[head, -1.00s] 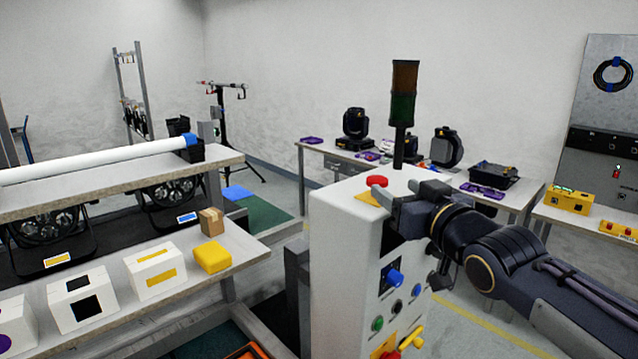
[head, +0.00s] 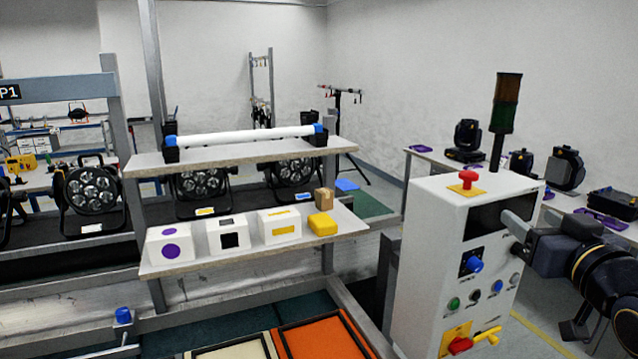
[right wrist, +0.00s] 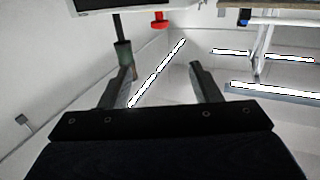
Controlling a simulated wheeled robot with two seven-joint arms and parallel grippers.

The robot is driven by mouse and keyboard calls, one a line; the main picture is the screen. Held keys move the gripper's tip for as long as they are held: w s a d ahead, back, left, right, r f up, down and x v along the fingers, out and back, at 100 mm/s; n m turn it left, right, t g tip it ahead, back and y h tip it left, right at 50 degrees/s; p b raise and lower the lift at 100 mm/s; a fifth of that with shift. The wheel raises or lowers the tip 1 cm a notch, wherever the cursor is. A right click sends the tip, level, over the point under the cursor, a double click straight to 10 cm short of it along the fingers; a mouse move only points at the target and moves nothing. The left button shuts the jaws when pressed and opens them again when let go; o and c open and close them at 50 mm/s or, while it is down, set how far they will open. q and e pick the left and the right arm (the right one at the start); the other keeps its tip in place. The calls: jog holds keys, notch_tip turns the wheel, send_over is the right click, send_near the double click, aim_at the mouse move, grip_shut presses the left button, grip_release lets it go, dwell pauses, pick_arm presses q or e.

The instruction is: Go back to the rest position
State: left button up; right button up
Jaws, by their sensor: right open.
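My right gripper (head: 514,236) is at the right side of the head view, in front of the white control cabinet (head: 425,262). In the right wrist view its two fingers (right wrist: 165,88) stand apart with nothing between them. The cabinet carries a red mushroom button (head: 467,180) on a yellow plate on its top, a blue knob (head: 474,265) and several small buttons on its front. Whether the gripper touches the cabinet I cannot tell. My left gripper is not in view.
A shelf (head: 250,257) at the left holds white boxes, a yellow block (head: 322,224) and a small cardboard box (head: 325,200). Par cans (head: 90,190) stand behind it. Orange (head: 325,338) and cream trays lie low in front. A table with stage lights (head: 468,140) is at the back right.

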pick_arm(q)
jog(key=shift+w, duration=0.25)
pick_arm(e)
jog(key=s+a+f+g+y, duration=0.1)
jog(key=s+a+f+g, duration=0.3)
jog(key=s+f, duration=0.3)
jog(key=s+a+f+m+g+y, duration=0.1)
jog(key=s+a+f+g, duration=0.2)
jog(key=s+f, duration=0.4)
jog(key=s+a+f+g+y, duration=0.1)
jog(key=s+a+f+g, duration=0.3)
jog(key=f, duration=1)
jog(key=s+g, duration=0.1)
jog(key=s, duration=0.2)
jog(key=shift+a+f+m+y, duration=0.25)
jog(key=shift+a+m+y, duration=0.05)
jog(key=shift+m+y, duration=0.1)
jog(key=shift+o, duration=0.3)
jog(key=shift+s, duration=0.1)
